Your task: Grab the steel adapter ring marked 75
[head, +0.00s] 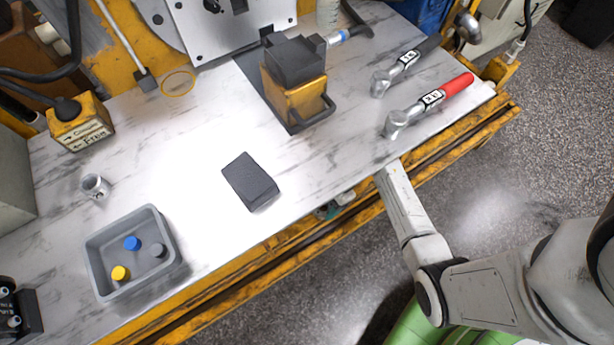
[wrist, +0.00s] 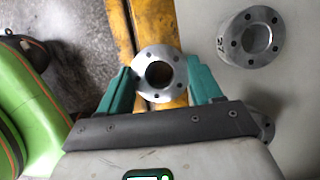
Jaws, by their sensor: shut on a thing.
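In the wrist view, a round steel adapter ring (wrist: 158,73) with a dark central bore and bolt holes sits between the two teal fingers of my gripper (wrist: 160,84). The fingers are shut on its sides. I cannot read any marking on it. A second steel ring (wrist: 250,38) stands apart at the upper right on a pale surface, with a dark number on its side that is too small to read surely. A third ring (wrist: 263,126) is partly hidden behind the gripper body. In the head view, only a bit of teal finger (head: 327,211) shows at the bench's front edge.
The marble-topped bench (head: 170,130) has a yellow frame. On it stand a grey tray (head: 113,291) with coloured caps, a dark block (head: 250,182), a yellow-black device (head: 295,92) and two wrench-like tools (head: 430,103). Grey floor lies beyond the front edge.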

